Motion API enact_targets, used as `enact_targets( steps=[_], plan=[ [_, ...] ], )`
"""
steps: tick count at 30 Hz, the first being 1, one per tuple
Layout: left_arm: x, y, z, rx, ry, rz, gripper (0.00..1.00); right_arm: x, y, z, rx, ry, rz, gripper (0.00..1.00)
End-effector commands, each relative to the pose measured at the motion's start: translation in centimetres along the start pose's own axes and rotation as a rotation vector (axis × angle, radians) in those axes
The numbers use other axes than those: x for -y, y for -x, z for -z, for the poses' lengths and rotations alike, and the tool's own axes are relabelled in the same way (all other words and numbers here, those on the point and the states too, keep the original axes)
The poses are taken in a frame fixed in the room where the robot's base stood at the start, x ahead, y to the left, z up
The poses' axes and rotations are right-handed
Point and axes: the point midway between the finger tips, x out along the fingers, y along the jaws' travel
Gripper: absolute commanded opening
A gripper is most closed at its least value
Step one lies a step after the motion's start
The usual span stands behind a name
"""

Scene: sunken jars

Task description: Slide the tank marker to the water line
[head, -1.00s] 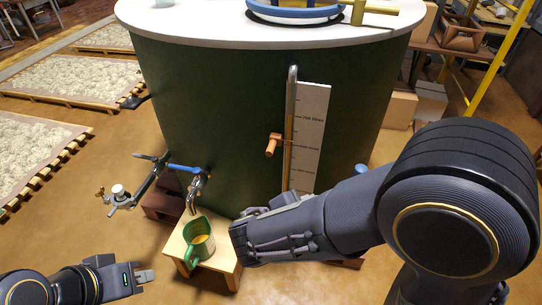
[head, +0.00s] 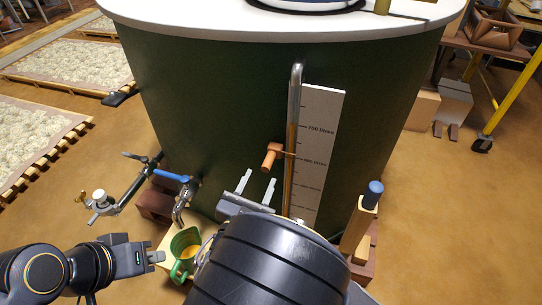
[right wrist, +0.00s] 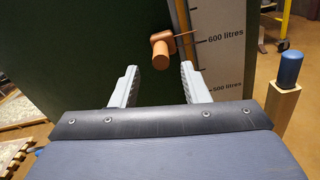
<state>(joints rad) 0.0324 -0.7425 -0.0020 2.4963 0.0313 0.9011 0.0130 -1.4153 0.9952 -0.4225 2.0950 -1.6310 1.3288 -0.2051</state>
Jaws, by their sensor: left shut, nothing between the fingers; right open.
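The orange marker (head: 271,157) sits on the upright sight tube (head: 292,140) on the green tank (head: 200,100), its pointer near the 600 litres mark of the white scale (head: 318,145). The tube is brown in its lower part and grey above; the change lies near the 700 litres mark, above the marker. The marker also shows in the right wrist view (right wrist: 161,52), just beyond the fingertips. My right gripper (head: 259,180) is open and empty, below the marker and apart from it. My left gripper (head: 157,257) is shut and empty at lower left.
A green mug (head: 176,262) with yellow contents stands below a blue-handled tap (head: 180,190), close to my right arm. A blue-topped wooden post (head: 360,225) stands right of the scale. Pallets (head: 60,70) lie on the floor at left.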

Motion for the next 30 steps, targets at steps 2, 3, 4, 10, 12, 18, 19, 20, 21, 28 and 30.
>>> enact_targets(
  steps=[2,3,4,10,12,18,19,20,21,28,30],
  plan=[
    [0.0,-0.1,0.0,0.0,0.0,0.0,0.0,0.1,-1.3,0.0,0.0,-0.001,0.006,0.41],
    [0.1,-0.1,-0.1,0.0,0.0,0.0,0.0,0.2,-2.0,0.0,0.001,0.0,0.005,0.41],
    [0.1,-0.1,-0.1,0.0,0.0,0.0,0.0,0.2,-2.6,0.0,0.0,-0.001,0.007,0.41],
    [0.1,-0.2,-0.1,0.0,0.0,0.0,0.0,0.1,-5.5,0.1,-0.001,-0.001,0.005,0.41],
    [0.1,-0.3,-0.1,0.0,0.0,0.0,0.0,0.1,-6.1,0.0,-0.001,-0.002,0.005,0.41],
    [0.1,-0.3,-0.1,0.0,0.0,0.0,0.0,0.1,-6.8,0.0,-0.002,-0.001,0.002,0.41],
    [0.1,-0.3,-0.1,0.0,0.0,0.0,0.0,0.1,-6.8,0.0,-0.002,-0.001,0.002,0.41],
    [0.1,-0.3,-0.1,0.0,0.0,0.0,0.0,0.1,-6.8,0.0,-0.002,-0.001,0.002,0.41],
    [0.1,-0.3,-0.1,0.0,0.0,0.0,0.0,0.1,-6.8,0.0,-0.002,-0.001,0.002,0.41],
    [0.1,-0.3,-0.1,0.0,0.0,0.0,0.0,0.1,-6.8,0.0,-0.002,-0.001,0.003,0.2],
    [0.1,-0.3,-0.1,0.0,0.0,0.0,0.0,0.1,-6.8,0.0,-0.002,-0.001,0.003,0.11]
  ],
)
